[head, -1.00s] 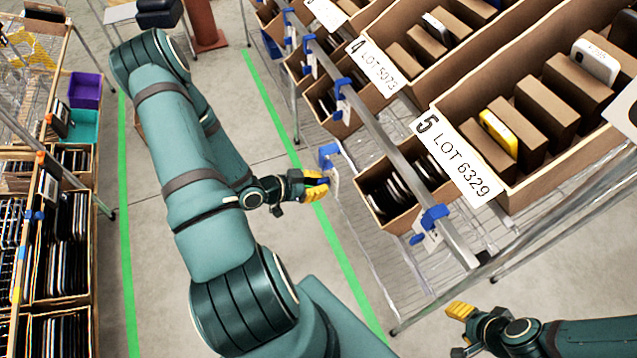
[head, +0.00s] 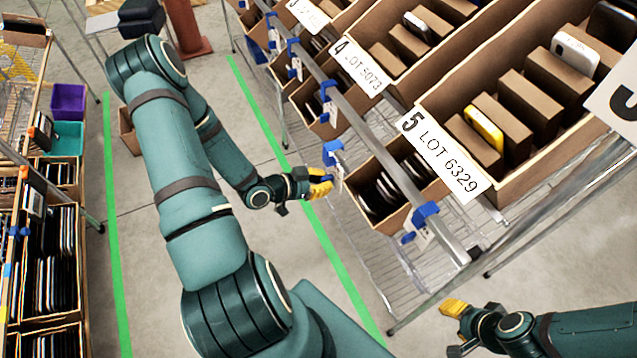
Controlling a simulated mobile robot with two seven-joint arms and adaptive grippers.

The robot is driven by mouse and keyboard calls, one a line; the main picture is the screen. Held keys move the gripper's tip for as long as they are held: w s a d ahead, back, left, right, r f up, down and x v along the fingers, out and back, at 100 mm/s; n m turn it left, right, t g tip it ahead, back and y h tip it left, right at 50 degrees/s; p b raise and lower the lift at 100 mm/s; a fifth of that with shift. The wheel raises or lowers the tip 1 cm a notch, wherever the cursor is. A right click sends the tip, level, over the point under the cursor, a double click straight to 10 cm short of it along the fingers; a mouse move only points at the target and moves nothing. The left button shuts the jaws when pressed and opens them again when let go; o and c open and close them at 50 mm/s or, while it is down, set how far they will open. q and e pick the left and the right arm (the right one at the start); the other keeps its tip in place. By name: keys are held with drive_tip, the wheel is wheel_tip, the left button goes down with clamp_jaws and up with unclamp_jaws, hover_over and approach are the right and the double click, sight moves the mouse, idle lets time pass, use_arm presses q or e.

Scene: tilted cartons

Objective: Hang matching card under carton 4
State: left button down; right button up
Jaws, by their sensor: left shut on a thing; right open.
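My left gripper (head: 320,184) is shut on a small white card (head: 338,180) with a blue clip (head: 332,152) at its top. It holds the card in the air, left of the lower bin and apart from the rail. The card's print is too small to read. Carton 4 (head: 395,65) is tilted on the rack, with a label (head: 357,68) reading "4 LOT 5073". The grey rail (head: 385,150) runs below the labels. A blue clip with a card (head: 329,112) hangs from it near carton 4. My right gripper (head: 462,312) is open and empty at the lower right.
Carton 5 (head: 520,160), labelled "LOT 6329", holds brown boxes and a yellow item. Another clipped card (head: 416,228) hangs near the rail's lower end. A lower bin (head: 385,212) holds dark, flat items. Shelving with bins (head: 55,250) stands left.

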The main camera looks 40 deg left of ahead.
sight(333, 175)
use_arm(q)
drive_tip(key=shift+w+d+f+b, duration=0.35)
drive_tip(key=shift+w+d, duration=0.35)
drive_tip(key=shift+w, duration=1)
drive_tip(key=shift+w+d+f+b, duration=0.15)
drive_tip(key=shift+w+d+b, duration=0.45)
drive_tip(key=shift+w, duration=1.15)
drive_tip(key=shift+w+d+f+b, duration=0.25)
drive_tip(key=shift+w+d, duration=0.6)
drive_tip(key=shift+w, duration=0.85)
drive_tip(key=shift+f, duration=0.1)
drive_tip(key=c, duration=1.1)
unclamp_jaws()
drive_tip(key=shift+o, duration=0.2)
drive_tip(key=v, duration=1.2)
